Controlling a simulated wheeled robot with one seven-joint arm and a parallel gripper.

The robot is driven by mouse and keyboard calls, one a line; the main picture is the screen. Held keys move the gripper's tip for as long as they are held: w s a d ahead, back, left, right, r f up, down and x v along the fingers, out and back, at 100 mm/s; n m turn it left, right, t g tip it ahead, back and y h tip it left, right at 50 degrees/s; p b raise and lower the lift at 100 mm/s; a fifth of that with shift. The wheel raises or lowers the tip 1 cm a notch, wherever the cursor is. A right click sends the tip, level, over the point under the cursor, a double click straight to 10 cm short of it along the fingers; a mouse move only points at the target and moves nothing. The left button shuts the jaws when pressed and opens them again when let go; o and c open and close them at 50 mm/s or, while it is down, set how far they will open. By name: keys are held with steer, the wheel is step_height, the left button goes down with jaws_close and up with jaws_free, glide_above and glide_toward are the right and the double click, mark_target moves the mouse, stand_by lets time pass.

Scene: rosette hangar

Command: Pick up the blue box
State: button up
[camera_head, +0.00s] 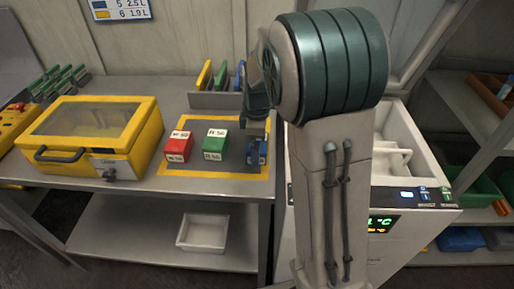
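The blue box (252,156) sits at the right end of a row of three boxes on a grey patch with a yellow border (215,175) on the metal bench. Only part of it shows. My gripper (257,138) is directly above or at the blue box, pointing down, and covers its upper part. My arm hides the area to the right. The fingertips are too small and too covered to tell whether they are open or shut, or whether they touch the box.
A red box (178,147) and a green box (215,145) stand left of the blue box. A yellow case with a clear lid (95,130) is farther left. A rack with coloured plates (215,98) stands behind. A white appliance with an open lid (400,165) is at right.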

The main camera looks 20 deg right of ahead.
steer(key=c, duration=1)
steer(key=shift+r, duration=0.15)
